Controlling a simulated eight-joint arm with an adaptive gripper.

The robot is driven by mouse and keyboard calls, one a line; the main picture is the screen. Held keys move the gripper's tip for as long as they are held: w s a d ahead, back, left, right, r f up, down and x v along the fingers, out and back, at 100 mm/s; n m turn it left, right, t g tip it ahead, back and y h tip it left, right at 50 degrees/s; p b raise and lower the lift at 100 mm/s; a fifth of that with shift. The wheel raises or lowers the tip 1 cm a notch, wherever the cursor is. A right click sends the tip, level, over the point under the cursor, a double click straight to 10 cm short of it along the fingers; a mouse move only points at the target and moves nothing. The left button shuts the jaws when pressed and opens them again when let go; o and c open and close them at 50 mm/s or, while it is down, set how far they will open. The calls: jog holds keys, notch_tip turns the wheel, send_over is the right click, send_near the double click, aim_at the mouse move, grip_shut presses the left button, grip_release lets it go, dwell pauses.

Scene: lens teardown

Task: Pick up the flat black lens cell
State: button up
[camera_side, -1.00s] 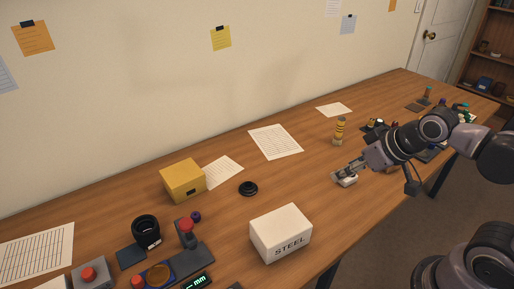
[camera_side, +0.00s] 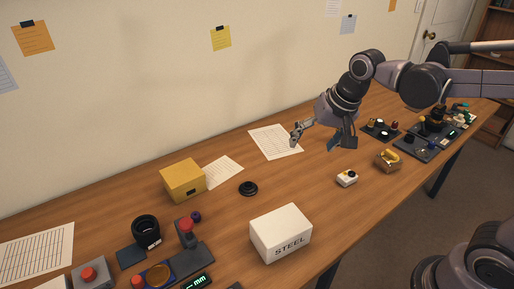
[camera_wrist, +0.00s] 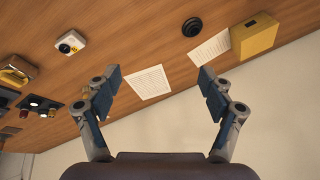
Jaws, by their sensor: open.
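The flat black lens cell (camera_side: 248,188) is a low round black disc lying flat on the wooden table, between the yellow box and the white STEEL box. It also shows at the top of the wrist view (camera_wrist: 192,27), beyond my fingertips. My gripper (camera_side: 296,136) is in the air over the table, up and to the right of the cell in the side view, clearly apart from it. In the wrist view my gripper (camera_wrist: 163,78) has its two fingers spread wide with nothing between them.
The yellow box (camera_side: 183,180) and the white STEEL box (camera_side: 280,233) stand either side of the cell. Paper sheets (camera_side: 275,142) lie behind. A white device (camera_side: 347,178) is to the right. A black lens barrel (camera_side: 146,230) stands at left. Table around the cell is bare.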

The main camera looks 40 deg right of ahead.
jog(key=w+a+f+m+g, duration=0.25)
jog(key=w+a+m, duration=0.2)
jog(key=w, duration=0.45)
jog(key=m+g, duration=0.2)
jog(key=m, duration=0.4)
send_near(248, 185)
notch_tip(248, 185, down, 3)
jog(key=shift+s+a+f, duration=0.15)
jog(key=shift+f, duration=2.75)
jog(key=shift+c, duration=0.3)
jog(key=c, duration=1.4)
